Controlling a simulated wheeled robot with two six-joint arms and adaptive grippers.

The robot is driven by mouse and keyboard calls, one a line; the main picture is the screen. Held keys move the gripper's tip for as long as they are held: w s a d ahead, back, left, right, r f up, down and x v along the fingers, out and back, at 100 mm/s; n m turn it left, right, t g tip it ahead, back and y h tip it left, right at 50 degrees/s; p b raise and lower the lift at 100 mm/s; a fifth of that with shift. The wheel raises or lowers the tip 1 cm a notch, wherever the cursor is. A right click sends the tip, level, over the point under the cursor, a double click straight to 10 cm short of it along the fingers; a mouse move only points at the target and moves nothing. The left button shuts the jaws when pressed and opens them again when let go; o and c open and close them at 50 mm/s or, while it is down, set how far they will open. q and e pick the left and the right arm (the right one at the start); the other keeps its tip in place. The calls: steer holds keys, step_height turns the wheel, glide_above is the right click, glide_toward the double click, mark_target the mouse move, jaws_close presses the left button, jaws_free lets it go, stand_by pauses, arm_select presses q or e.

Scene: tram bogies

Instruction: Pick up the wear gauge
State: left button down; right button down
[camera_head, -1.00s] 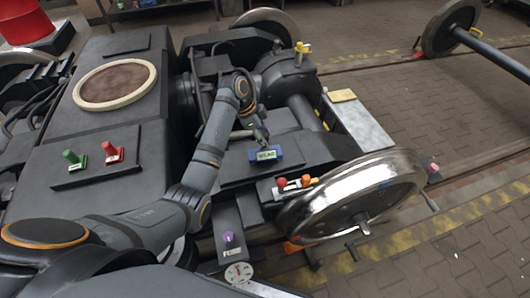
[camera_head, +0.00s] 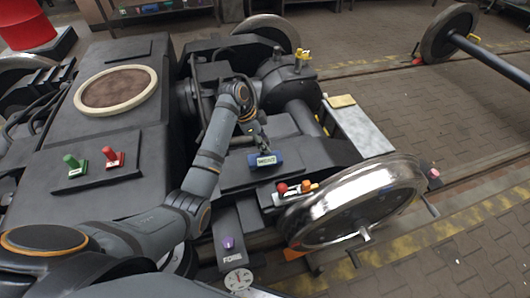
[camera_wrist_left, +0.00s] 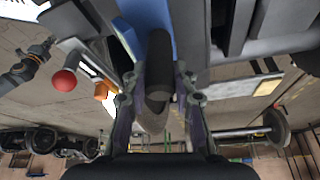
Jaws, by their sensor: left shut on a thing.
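The wear gauge (camera_head: 266,160) is a small blue block with a pale label, on the dark deck of the bogie in the head view. I cannot tell whether it touches the deck. My left gripper (camera_head: 262,144) reaches down to it from above and is shut on its upright handle. In the left wrist view the dark round handle (camera_wrist_left: 160,68) stands between the fingers of my left gripper (camera_wrist_left: 162,95), with the blue body (camera_wrist_left: 148,14) beyond it. My right gripper is not in view.
Red and orange knobs (camera_head: 294,188) stand near the shiny wheel (camera_head: 355,205), close to the gauge. A purple knob (camera_head: 228,243) and a round dial (camera_head: 238,280) are nearer. Green (camera_head: 75,165) and red (camera_head: 113,157) handles stand on the left cover.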

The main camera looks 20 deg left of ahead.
mark_target(266, 161)
arm_select(q)
steer(key=shift+r, duration=0.15)
